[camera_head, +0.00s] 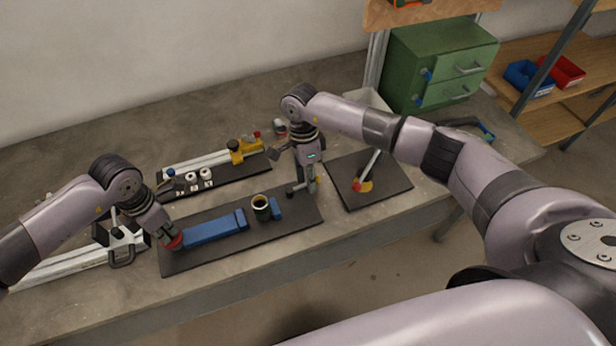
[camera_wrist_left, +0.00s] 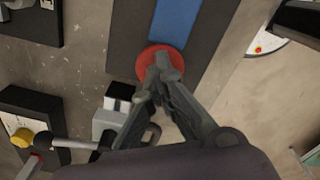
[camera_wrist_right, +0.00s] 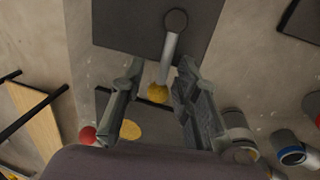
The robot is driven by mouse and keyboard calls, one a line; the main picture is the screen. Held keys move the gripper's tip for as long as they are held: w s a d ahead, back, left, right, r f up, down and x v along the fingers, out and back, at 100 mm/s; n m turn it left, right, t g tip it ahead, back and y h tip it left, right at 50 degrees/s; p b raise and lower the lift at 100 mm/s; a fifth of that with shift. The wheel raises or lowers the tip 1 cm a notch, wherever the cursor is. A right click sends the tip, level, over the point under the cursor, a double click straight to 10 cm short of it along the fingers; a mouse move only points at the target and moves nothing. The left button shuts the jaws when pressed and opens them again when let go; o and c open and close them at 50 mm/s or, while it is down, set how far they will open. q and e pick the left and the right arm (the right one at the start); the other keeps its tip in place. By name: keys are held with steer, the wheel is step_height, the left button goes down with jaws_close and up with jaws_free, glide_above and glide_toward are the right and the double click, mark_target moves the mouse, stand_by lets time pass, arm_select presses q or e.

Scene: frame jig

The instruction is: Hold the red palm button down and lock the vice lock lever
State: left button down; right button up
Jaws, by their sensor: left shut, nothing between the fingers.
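The red palm button (camera_head: 174,241) is at the left end of the blue vice (camera_head: 215,229) on a dark board. My left gripper (camera_head: 170,234) is shut and empty, with its tips at the button's top. In the left wrist view the tips overlap the red button (camera_wrist_left: 155,62); how far it is pressed I cannot tell. My right gripper (camera_head: 308,190) is over the board's right end. In the right wrist view its fingers (camera_wrist_right: 157,90) are open, and a grey lever (camera_wrist_right: 170,55) with a yellow knob, apparently the lock lever, reaches between them. Contact is unclear.
To the right is a black mat (camera_head: 393,188) with another grey lever on a red and yellow base. Behind are white toggles and a yellow clamp (camera_head: 241,152). A green drawer cabinet (camera_head: 420,55) stands at the back.

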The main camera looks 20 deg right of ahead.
jaws_close()
stand_by(0.8)
